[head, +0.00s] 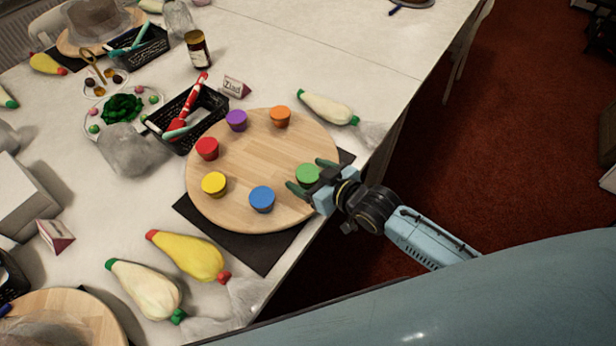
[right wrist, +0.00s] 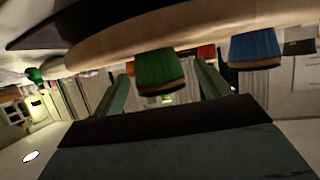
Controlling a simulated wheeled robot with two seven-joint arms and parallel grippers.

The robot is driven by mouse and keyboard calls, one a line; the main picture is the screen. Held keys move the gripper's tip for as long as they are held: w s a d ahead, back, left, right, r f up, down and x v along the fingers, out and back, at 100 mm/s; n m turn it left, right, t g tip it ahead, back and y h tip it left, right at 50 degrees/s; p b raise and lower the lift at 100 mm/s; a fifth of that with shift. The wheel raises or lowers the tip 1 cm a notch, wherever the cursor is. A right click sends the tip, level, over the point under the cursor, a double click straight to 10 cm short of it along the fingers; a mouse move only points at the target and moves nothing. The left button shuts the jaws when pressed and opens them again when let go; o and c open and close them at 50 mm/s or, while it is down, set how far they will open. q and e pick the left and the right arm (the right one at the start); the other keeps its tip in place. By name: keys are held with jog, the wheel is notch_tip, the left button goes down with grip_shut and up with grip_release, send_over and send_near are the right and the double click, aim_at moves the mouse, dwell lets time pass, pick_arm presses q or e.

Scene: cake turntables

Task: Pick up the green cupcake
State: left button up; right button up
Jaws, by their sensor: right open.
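The green cupcake (head: 307,174) stands on the right part of the round wooden turntable (head: 262,160). My right gripper (head: 312,176) reaches in from the right with its fingers open on either side of the green cupcake. In the right wrist view, the picture is turned over; the green cupcake (right wrist: 160,72) appears between and just beyond the two open green fingers (right wrist: 165,85). I cannot tell whether the fingers touch it. My left gripper is not in view.
Blue (head: 262,198), yellow (head: 214,184), red (head: 207,148), purple (head: 236,120) and orange (head: 280,117) cupcakes stand around the turntable. A black mat (head: 262,256) lies under it. Piping bags (head: 188,256) lie in front, and a black basket (head: 190,124) stands behind left.

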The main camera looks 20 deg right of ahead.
aim_at(301, 172)
jog(key=shift+x, duration=1.5)
jog(key=c, duration=1)
jog(key=shift+c, duration=0.2)
jog(key=shift+r, duration=0.1)
